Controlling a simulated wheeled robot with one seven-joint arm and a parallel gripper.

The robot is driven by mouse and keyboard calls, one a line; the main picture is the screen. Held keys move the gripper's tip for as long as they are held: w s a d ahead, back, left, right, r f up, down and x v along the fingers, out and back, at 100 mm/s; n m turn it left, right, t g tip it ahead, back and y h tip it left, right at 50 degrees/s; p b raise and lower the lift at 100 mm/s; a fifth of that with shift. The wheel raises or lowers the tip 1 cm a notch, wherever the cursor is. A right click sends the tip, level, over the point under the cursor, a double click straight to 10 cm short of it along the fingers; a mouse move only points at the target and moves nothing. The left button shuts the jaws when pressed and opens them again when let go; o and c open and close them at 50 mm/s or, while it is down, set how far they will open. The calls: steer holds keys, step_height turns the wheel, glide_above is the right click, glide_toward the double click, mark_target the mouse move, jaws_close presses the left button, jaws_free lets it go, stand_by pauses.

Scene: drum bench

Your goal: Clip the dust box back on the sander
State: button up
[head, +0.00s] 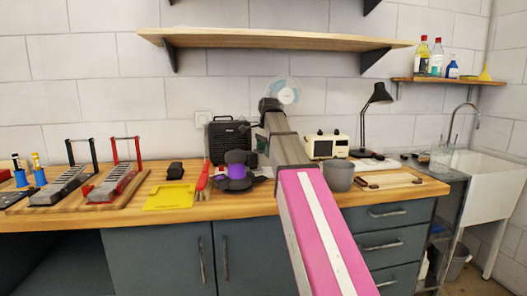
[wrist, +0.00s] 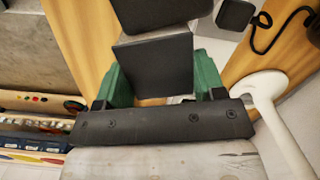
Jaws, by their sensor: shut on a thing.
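In the wrist view, my gripper (wrist: 160,88) has its two green fingers closed on either side of a dark grey, flat-faced box, which looks like the dust box (wrist: 153,68). In the head view my arm hides my gripper and the box. A purple and black tool with a wide dark base, which looks like the sander (head: 236,170), stands on the bench left of my arm. I cannot tell from the wrist view whether the held box touches anything. Dark shapes lie just beyond it there.
The wooden bench (head: 130,207) also holds a yellow sheet (head: 169,196), a red-handled brush (head: 203,180), a black heater-like box (head: 228,138), a grey pot (head: 338,176) and a black lamp (head: 372,105). A shelf (head: 275,39) hangs above.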

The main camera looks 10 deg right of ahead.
mark_target(265, 165)
steer(key=shift+f, duration=3.15)
steer(key=shift+w+a, duration=0.5)
steer(key=shift+a, duration=0.2)
